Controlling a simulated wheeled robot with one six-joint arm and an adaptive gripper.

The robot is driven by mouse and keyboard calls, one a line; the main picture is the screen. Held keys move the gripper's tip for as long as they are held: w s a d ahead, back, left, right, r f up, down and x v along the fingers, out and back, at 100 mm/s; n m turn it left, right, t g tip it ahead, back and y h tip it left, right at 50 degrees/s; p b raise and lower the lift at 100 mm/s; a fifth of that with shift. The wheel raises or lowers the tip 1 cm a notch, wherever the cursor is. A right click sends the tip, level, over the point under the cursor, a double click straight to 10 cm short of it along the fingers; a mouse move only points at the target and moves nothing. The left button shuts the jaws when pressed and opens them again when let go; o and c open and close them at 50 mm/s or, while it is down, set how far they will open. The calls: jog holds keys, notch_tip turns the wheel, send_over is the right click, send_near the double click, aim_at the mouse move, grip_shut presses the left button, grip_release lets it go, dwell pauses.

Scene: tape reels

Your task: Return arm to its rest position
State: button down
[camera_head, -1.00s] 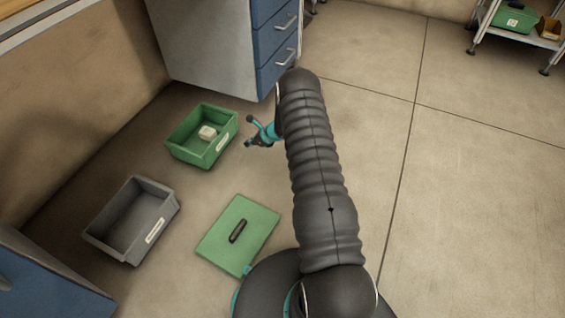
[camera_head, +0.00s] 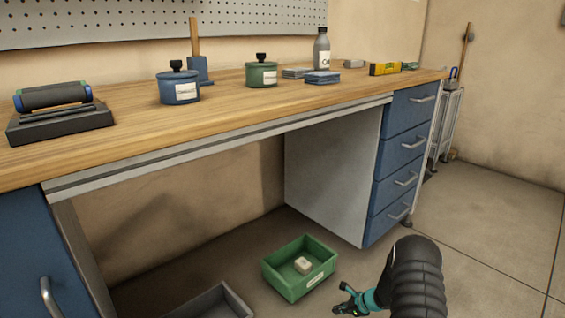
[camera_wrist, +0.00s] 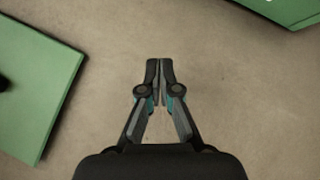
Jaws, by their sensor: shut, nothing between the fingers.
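My gripper (camera_wrist: 160,66) is shut and empty in the wrist view, its two fingertips together above bare floor. In the head view my gripper (camera_head: 341,300) shows low in the picture, just right of the green bin, with part of my dark ribbed arm beside it. The green bin (camera_head: 283,282) stands on the floor and holds a small whitish block (camera_head: 303,265). In the wrist view a flat green lid (camera_wrist: 36,85) lies on the floor at the left. Part of a green thing (camera_wrist: 290,12), likely the bin, shows at the top right.
A wooden workbench (camera_head: 120,150) spans the head view, with blue drawers (camera_head: 400,165) at its right. Jars, a bottle (camera_head: 321,50) and a tape reel stand on it. A grey bin (camera_head: 222,300) is partly cut off at the bottom. The floor at right is clear.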

jog(key=s+a+r+n+h+p, duration=0.2)
jog(key=s+r+n, duration=0.5)
jog(key=s+r, duration=0.6)
jog(key=s+a+r+n+h+p, duration=0.2)
jog(key=s+r+n, duration=0.6)
jog(key=r, duration=1.7)
jog(key=s+a+r+n+t+h+p, duration=0.1)
jog(key=s+r+n, duration=0.7)
jog(key=s+r, duration=1.1)
jog(key=shift+s+a+r+h+p, duration=0.35)
jog(key=shift+a+r+h+p, duration=0.3)
jog(key=shift+h, duration=0.25)
